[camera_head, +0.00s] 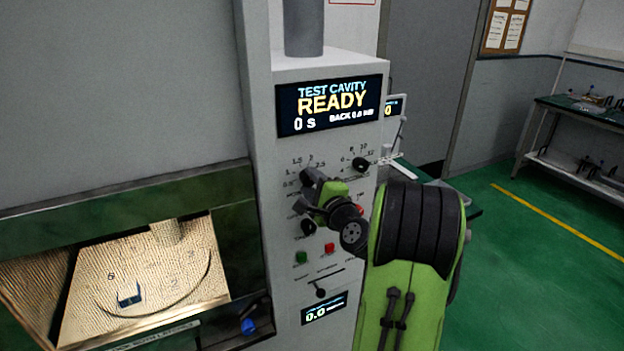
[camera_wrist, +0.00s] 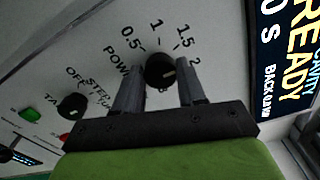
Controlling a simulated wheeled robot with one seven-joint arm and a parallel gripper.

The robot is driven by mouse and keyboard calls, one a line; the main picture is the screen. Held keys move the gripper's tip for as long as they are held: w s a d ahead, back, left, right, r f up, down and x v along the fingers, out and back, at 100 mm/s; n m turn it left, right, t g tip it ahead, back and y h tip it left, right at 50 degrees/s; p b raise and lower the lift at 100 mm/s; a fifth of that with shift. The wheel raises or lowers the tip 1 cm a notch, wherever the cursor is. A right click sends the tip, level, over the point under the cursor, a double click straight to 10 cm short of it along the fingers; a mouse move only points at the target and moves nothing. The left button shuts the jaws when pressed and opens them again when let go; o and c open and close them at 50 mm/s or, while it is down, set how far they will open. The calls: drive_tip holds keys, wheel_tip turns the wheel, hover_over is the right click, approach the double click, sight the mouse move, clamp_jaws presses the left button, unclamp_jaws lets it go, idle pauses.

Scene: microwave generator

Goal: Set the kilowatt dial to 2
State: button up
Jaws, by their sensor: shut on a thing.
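The kilowatt dial (camera_wrist: 161,66) is a round black knob on the pale panel, with 0.5, 1, 1.5 and 2 printed around it. A small pale mark shows on its lower right side in the wrist view, but I cannot read its setting for certain. My gripper (camera_wrist: 158,72) is shut on the dial, one finger on each side of it. In the head view my gripper (camera_head: 322,186) is at the upper left of the control panel (camera_head: 290,150) and hides the dial. Part of the printed scale shows above it.
Another black knob (camera_head: 361,164) is at the panel's upper right. An OFF/STEP knob (camera_wrist: 72,105), a green button (camera_head: 301,258) and a red button (camera_head: 329,248) are close by. A display (camera_head: 331,104) reads READY. The open cavity (camera_head: 150,280) is at left.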

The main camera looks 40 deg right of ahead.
drive_tip(key=shift+m+p, duration=0.95)
drive_tip(key=shift+m, duration=1.05)
drive_tip(key=shift+f, duration=0.1)
drive_tip(key=o, duration=1.1)
drive_tip(key=b+v, duration=0.7)
drive_tip(key=v, duration=0.8)
drive_tip(key=shift+s+a, duration=0.15)
drive_tip(key=shift+s, duration=0.25)
